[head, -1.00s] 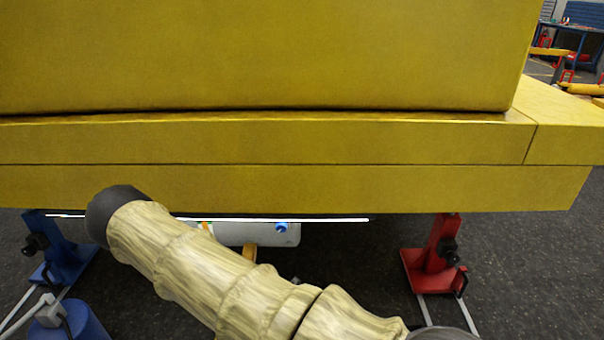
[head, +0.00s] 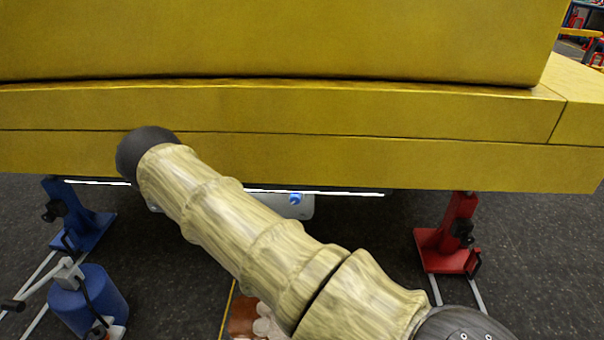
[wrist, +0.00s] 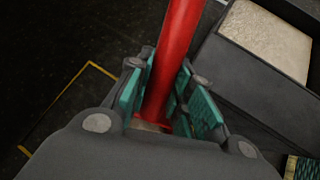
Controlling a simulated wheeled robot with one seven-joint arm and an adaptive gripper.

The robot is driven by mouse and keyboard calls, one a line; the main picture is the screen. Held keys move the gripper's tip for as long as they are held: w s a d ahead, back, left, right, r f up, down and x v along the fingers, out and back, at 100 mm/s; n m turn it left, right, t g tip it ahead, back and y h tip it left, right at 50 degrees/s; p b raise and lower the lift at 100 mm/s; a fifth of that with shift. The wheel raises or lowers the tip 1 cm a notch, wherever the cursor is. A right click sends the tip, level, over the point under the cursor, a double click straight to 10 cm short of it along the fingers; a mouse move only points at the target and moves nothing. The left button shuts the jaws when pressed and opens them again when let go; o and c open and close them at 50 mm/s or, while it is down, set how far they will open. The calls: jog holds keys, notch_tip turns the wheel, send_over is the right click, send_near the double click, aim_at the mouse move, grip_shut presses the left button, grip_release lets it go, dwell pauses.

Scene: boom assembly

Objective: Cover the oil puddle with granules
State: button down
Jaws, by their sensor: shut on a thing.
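In the wrist view my gripper (wrist: 172,100) is shut on a red handle (wrist: 178,45) between its teal pads. The handle runs up out of the picture; its far end and what it belongs to are not shown. A dark grey bin (wrist: 232,72) with a pale, grainy surface (wrist: 268,38), perhaps granules, is to the right of the handle. In the head view a brown patch (head: 241,317) with pale lumps (head: 264,326) shows at the bottom edge, partly behind my arm. I cannot tell whether it is the oil puddle. My gripper is outside the head view.
A large yellow beam structure (head: 330,110) spans the head view. A blue stand (head: 78,222) and a red stand (head: 450,240) are below it. A blue canister (head: 88,300) stands at lower left. A yellow floor line (wrist: 70,105) marks dark floor.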

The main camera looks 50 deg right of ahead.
jog(key=w+a+b, duration=0.2)
jog(key=w+a, duration=0.6)
jog(key=w, duration=0.2)
jog(key=shift+a, duration=0.4)
dwell(1.3)
jog(key=shift+w, duration=0.15)
dwell(0.7)
